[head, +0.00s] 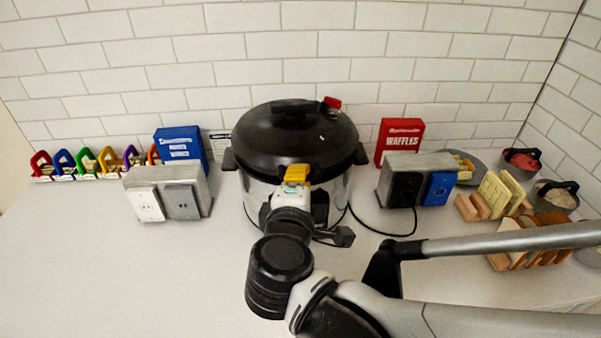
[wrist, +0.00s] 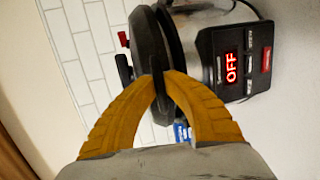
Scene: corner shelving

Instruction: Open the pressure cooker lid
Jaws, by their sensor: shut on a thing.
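The pressure cooker (head: 341,194) stands on the counter against the back wall, with its silver body partly hidden by my arm. Its black lid (head: 290,137) sits on top and looks level in the head view. The lid has a dark top handle (head: 293,108) and a red valve (head: 331,103). My gripper (head: 297,174) is at the front of the cooker. In the wrist view its yellow fingers (wrist: 162,82) are shut on the edge of the lid (wrist: 147,42). The control panel's display (wrist: 231,67) reads OFF. I cannot tell whether the lid is unlocked.
A grey outlet box (head: 178,187) stands left of the cooker, with a blue box (head: 181,146) behind. On the right are another outlet box (head: 405,186), a red waffles box (head: 399,141) and bread racks (head: 480,208). A black cord (head: 385,233) lies on the counter. The left front is clear.

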